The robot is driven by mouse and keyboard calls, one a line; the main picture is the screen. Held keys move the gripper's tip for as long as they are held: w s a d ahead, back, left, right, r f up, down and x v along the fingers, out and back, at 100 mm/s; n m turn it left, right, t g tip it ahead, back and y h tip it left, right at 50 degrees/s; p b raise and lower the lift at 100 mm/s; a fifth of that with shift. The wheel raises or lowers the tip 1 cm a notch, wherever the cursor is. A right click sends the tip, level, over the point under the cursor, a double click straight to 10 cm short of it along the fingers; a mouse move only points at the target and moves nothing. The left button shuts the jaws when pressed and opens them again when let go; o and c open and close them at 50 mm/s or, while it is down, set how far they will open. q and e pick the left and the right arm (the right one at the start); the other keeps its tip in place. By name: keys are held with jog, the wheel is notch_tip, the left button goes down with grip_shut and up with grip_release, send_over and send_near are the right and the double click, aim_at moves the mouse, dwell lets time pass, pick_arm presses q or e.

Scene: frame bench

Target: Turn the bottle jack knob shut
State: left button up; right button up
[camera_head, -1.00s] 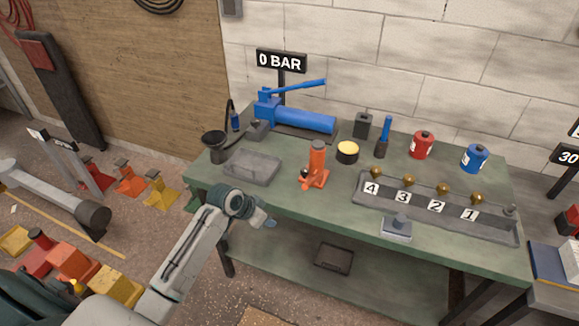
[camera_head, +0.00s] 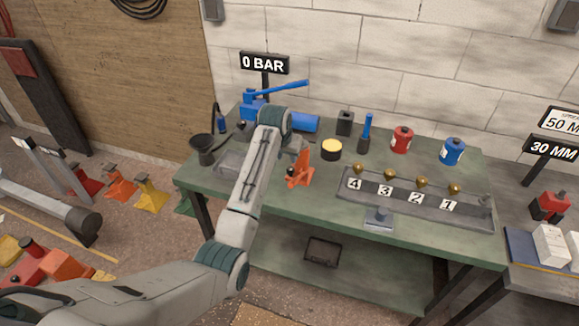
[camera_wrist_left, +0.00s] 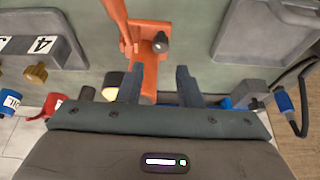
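The orange bottle jack (camera_head: 303,167) stands upright on the green bench, its upper part partly hidden behind my left gripper. Its small dark knob (camera_head: 291,171) is low on its near left side. In the left wrist view the jack's orange body (camera_wrist_left: 149,32) is at the top centre and the dark knob (camera_wrist_left: 160,42) shows clearly. My left gripper (camera_head: 294,148) is beside the jack. In the wrist view its two fingers (camera_wrist_left: 159,74) are apart with nothing clamped, and the knob is beyond the tips, roughly between their lines. My right gripper is not in view.
A blue hand pump (camera_head: 305,122) is behind, under a "0 BAR" sign (camera_head: 264,64). A yellow-topped tin (camera_head: 331,150) and a numbered rack (camera_head: 345,186) are to the right.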

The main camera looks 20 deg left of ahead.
aim_at(290, 169)
pick_arm(q)
jog(key=p+x, duration=0.1)
jog(key=x, duration=0.7)
jog(key=shift+w+a+f, duration=0.1)
jog(key=shift+f, duration=0.25)
jog(key=shift+c, duration=0.2)
grip_shut()
